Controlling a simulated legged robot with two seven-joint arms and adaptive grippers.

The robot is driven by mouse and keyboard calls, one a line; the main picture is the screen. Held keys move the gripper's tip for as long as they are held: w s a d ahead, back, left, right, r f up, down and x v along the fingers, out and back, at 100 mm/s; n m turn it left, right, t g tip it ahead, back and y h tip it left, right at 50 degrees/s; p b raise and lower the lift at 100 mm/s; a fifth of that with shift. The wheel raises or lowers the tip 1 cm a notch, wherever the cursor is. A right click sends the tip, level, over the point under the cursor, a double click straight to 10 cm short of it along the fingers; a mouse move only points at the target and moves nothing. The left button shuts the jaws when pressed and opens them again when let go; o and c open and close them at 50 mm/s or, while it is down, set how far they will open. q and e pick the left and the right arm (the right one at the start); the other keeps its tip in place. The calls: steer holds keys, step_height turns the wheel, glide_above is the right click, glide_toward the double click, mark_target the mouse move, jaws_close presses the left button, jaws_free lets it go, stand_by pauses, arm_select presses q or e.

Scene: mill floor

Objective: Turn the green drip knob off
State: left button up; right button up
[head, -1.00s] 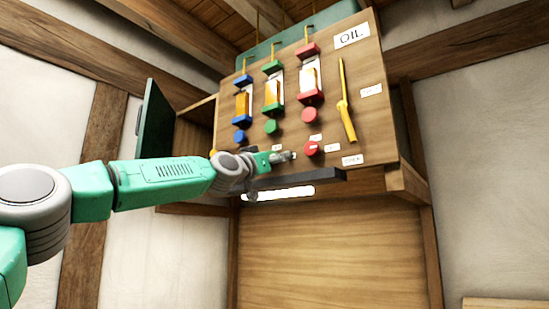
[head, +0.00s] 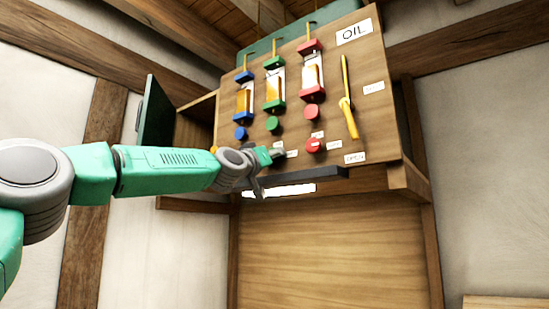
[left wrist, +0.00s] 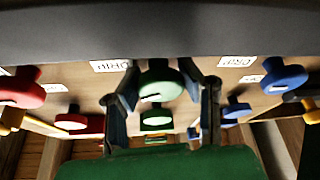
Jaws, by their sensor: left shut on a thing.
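In the left wrist view a round green knob (left wrist: 161,82) with a dark mark on its face sits between the two fingers of my left gripper (left wrist: 168,88), which is shut on it. It is the lower green knob, near the dark bar under the panel. In the head view my left gripper (head: 273,154) reaches the lower part of the oil panel (head: 372,120) and hides this knob. An upper green knob (head: 272,125) is clear of the gripper; it also shows farther off in the left wrist view (left wrist: 155,118). My right gripper is not in view.
The lower red knob (head: 313,145) is right of my gripper. In the left wrist view a red knob (left wrist: 22,88) and a blue knob (left wrist: 284,79) flank the fingers. A dark bar (head: 325,174) runs below. A yellow lever (head: 347,100) is at right.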

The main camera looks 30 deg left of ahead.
arm_select(q)
steer(key=n+y+p, duration=0.1)
steer(key=n+y, duration=0.1)
steer(key=n, duration=0.2)
steer(key=shift+d+g+p, duration=0.1)
steer(key=shift+g+p, duration=0.3)
steer(key=n+y+p, duration=0.1)
steer(key=n+p, duration=0.1)
steer(key=n, duration=0.1)
steer(key=shift+n+g+y, duration=0.3)
steer(key=shift+g, duration=0.1)
steer(key=n+g+y+p, duration=0.1)
steer(key=n, duration=0.2)
steer(key=n+g, duration=0.1)
steer(key=n, duration=0.2)
steer(key=shift+f+y+p, duration=0.1)
steer(key=shift+y+p, duration=0.25)
steer(key=shift+y, duration=0.05)
steer(key=shift+n+g, duration=0.8)
steer(key=shift+n, duration=1.5)
steer(key=o, duration=1.2)
steer(key=shift+c, duration=0.2)
steer(key=shift+o, duration=0.2)
